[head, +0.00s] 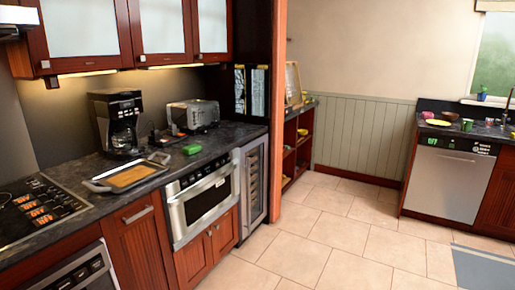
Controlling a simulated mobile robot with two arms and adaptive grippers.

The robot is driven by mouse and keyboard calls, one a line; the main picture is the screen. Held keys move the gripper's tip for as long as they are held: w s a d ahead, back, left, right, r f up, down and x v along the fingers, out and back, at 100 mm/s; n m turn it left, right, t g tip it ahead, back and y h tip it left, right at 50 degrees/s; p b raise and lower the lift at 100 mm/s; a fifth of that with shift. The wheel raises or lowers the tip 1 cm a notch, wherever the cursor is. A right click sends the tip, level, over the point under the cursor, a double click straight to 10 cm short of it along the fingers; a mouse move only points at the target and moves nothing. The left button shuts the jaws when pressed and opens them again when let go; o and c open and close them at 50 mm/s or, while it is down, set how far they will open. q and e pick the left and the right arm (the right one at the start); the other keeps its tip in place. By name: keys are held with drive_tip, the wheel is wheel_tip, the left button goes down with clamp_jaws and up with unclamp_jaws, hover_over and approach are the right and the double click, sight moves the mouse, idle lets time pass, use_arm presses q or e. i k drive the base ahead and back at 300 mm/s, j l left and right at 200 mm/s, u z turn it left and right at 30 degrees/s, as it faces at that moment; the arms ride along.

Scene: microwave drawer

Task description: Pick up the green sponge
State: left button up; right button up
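A small green block that looks like the sponge (192,149) lies on the dark countertop (220,137) at the left, in front of the toaster and near the counter's front edge. Neither of my grippers shows in the head view.
A silver toaster (193,114), a black coffee maker (119,122) and a tray with a tan surface (126,176) stand on the same counter. A cooktop (38,212) is at the far left. The microwave drawer (203,199) looks shut. The tiled floor (335,235) is open.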

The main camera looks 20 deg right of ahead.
sight(191, 149)
drive_tip(key=z, duration=0.25)
drive_tip(key=i+l+z, duration=0.3)
drive_tip(key=i+l, duration=0.15)
drive_tip(key=i, duration=0.25)
drive_tip(key=i+l+z, duration=0.35)
drive_tip(key=i, duration=0.4)
drive_tip(key=i+z, duration=0.3)
drive_tip(key=i, duration=0.45)
drive_tip(key=i+u, duration=0.4)
drive_tip(key=i+l+u, duration=0.2)
drive_tip(key=u, duration=0.25)
drive_tip(key=i+l+u, duration=0.4)
drive_tip(key=k+j, duration=0.05)
drive_tip(key=j, duration=0.05)
